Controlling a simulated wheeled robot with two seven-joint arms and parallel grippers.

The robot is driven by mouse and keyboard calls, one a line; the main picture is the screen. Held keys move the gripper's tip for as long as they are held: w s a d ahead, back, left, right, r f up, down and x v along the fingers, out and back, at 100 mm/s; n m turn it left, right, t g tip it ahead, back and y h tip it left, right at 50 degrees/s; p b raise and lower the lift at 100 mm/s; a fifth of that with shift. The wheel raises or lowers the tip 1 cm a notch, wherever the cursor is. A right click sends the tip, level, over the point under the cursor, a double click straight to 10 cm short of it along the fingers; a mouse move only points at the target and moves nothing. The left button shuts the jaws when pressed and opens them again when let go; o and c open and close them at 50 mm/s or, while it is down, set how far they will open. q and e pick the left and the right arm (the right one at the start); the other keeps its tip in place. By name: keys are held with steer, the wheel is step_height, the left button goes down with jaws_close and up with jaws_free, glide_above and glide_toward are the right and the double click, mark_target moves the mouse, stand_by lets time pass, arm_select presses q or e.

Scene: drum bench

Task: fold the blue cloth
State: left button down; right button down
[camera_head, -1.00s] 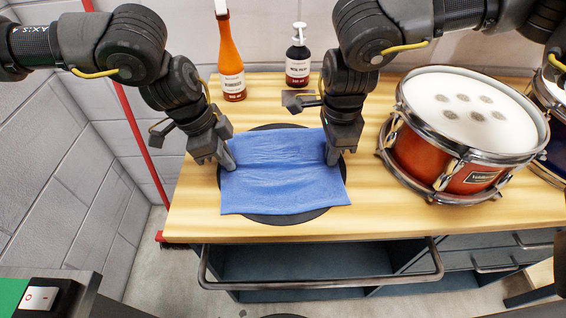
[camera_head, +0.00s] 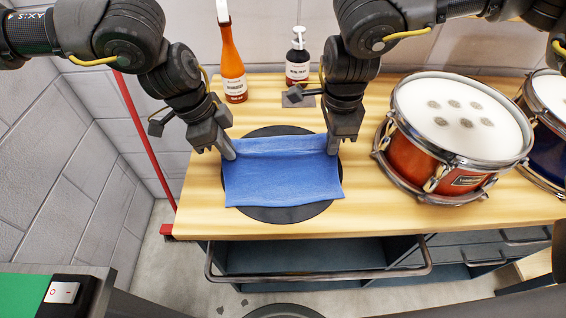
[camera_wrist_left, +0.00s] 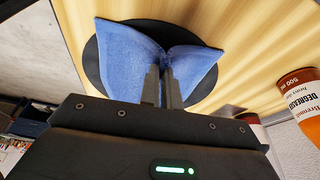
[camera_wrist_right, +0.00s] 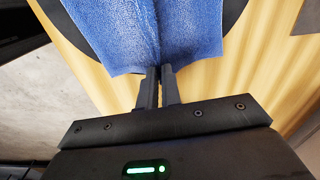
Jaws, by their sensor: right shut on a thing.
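The blue cloth (camera_head: 283,180) lies over a round dark mat (camera_head: 285,213) on the wooden bench. Its back edge is raised between my two grippers, and its front part lies flat. My left gripper (camera_head: 229,154) is at the back left corner. In the left wrist view its fingers (camera_wrist_left: 162,88) are close together with the cloth (camera_wrist_left: 128,68) pinched between them. My right gripper (camera_head: 333,149) is at the back right corner. In the right wrist view its fingers (camera_wrist_right: 159,88) are shut on the cloth (camera_wrist_right: 152,35), which bunches into a crease there.
An orange bottle (camera_head: 233,65) and a dark pump bottle (camera_head: 298,62) stand behind the cloth near the wall. A red drum (camera_head: 435,158) stands close on the right, with a blue drum (camera_head: 548,145) beyond. Bare bench top (camera_head: 205,190) shows left of the mat.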

steer(key=shift+r, duration=0.1)
